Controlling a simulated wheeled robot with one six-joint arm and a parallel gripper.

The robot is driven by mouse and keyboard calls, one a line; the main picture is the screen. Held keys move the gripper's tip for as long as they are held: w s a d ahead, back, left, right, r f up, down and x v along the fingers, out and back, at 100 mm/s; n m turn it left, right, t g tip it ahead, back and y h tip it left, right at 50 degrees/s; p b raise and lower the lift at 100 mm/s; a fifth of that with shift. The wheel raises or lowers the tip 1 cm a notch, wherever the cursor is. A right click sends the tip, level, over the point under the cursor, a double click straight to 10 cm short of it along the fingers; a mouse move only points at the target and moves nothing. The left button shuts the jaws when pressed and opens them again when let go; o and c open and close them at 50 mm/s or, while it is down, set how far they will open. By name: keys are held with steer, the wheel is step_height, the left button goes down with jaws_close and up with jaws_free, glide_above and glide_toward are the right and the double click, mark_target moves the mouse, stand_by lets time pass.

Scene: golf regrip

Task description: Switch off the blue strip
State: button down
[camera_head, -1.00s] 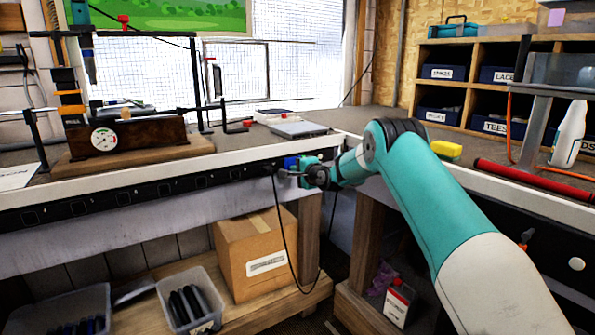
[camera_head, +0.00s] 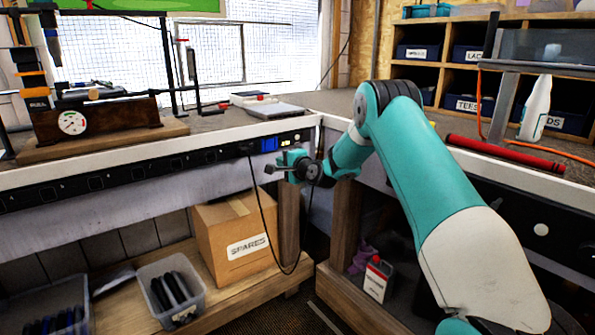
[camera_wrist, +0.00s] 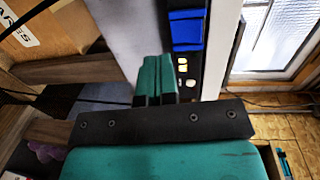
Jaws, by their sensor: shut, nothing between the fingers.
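A long black strip (camera_head: 120,170) runs along the front edge of the left bench. Near its right end is a blue block (camera_head: 268,144), which shows large in the wrist view (camera_wrist: 187,31). Beside the blue block, the wrist view shows small lit whitish-orange spots (camera_wrist: 182,66) on the black strip. My gripper (camera_head: 270,169) is shut and empty, just below the blue block in the head view. In the wrist view its teal fingers (camera_wrist: 154,65) are together, beside the strip. They look apart from it. I cannot tell the switch's position.
A black cord (camera_head: 258,205) hangs from the strip near my gripper. A cardboard box (camera_head: 235,240) and a grey bin (camera_head: 170,290) stand on the shelf below. A gauge on a wooden stand (camera_head: 85,125) is on the bench. A red tube (camera_head: 505,153) lies on the right bench.

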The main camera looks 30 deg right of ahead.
steer(key=s+d, duration=0.1)
steer(key=s, duration=0.5)
steer(key=shift+s+d+f, duration=0.2)
steer(key=shift+d+f, duration=0.1)
steer(key=shift+f, duration=0.15)
steer(key=shift+a, duration=0.1)
